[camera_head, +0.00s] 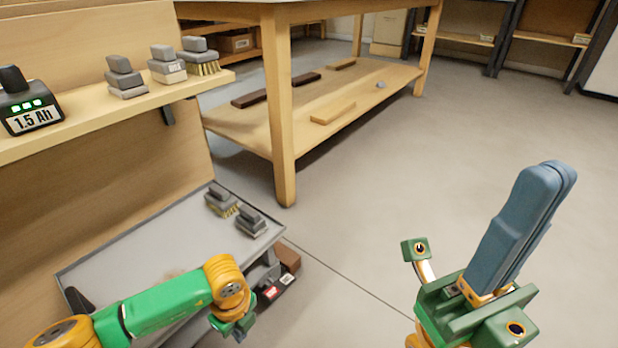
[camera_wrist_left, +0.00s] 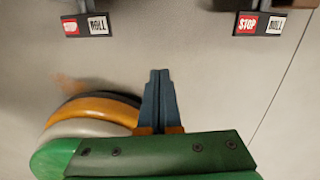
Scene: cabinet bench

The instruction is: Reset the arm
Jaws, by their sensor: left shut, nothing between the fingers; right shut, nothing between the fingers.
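My left arm (camera_head: 165,300) comes in from the lower left of the head view, in front of the grey-topped cart. Its orange joint bends down, and the fingers are hardly visible there. In the left wrist view my left gripper (camera_wrist_left: 160,76) has its two blue fingers together, with nothing between them, over grey floor. My right gripper (camera_head: 550,172) stands raised at the lower right of the head view. Its blue fingers point up, pressed together and empty, over open floor.
A grey-topped cart (camera_head: 130,262) holds two brushes (camera_head: 236,210). A wooden shelf (camera_head: 90,118) at left carries a 1.5 Ah battery (camera_head: 30,110) and several brushes. A wooden workbench (camera_head: 284,110) stands behind, with boards on its lower shelf. The floor (camera_head: 410,170) at centre right is clear.

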